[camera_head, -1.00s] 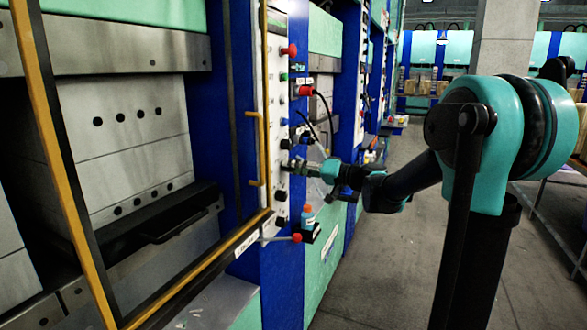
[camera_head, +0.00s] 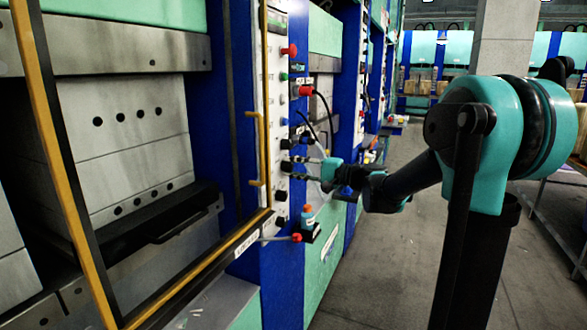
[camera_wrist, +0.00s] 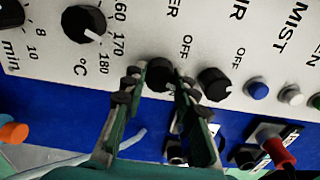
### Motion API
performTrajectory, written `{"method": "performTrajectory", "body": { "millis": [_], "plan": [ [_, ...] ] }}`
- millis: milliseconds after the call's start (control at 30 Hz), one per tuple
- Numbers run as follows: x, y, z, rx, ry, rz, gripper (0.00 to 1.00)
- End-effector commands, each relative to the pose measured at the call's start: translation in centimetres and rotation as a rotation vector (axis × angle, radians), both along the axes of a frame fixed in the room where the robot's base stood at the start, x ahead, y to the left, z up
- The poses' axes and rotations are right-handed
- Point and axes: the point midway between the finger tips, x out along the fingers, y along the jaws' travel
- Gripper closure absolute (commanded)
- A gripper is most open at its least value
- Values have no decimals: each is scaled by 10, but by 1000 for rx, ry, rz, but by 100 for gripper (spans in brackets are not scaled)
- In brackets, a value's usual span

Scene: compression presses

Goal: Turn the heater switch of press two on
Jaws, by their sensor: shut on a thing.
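In the wrist view, a black rotary switch (camera_wrist: 159,72) on the white panel sits between my gripper's (camera_wrist: 158,84) fingertips, which are shut on it. The nearby label shows only "ER" and "OFF", so the full name cannot be read. My fingers partly cover the knob, and I cannot make out its pointer. In the head view, my gripper (camera_head: 289,170) reaches the panel's right-hand column of controls from the right, with its fingers one above the other.
A similar black knob (camera_wrist: 214,83) marked "OFF" is close right of my fingers. A temperature dial (camera_wrist: 83,25) is to the left. Blue (camera_wrist: 257,89) and white buttons and a red connector (camera_wrist: 279,150) are nearby. A yellow handle (camera_head: 258,150) stands left; the aisle (camera_head: 410,230) is clear.

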Motion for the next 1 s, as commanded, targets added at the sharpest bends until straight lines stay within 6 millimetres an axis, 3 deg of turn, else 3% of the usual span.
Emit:
{"method": "performTrajectory", "body": {
  "millis": [400,1000],
  "plan": [
    [0,0,-1,71,200,-1,100],
    [0,0,-1,85,236,-1,100]
  ]
}}
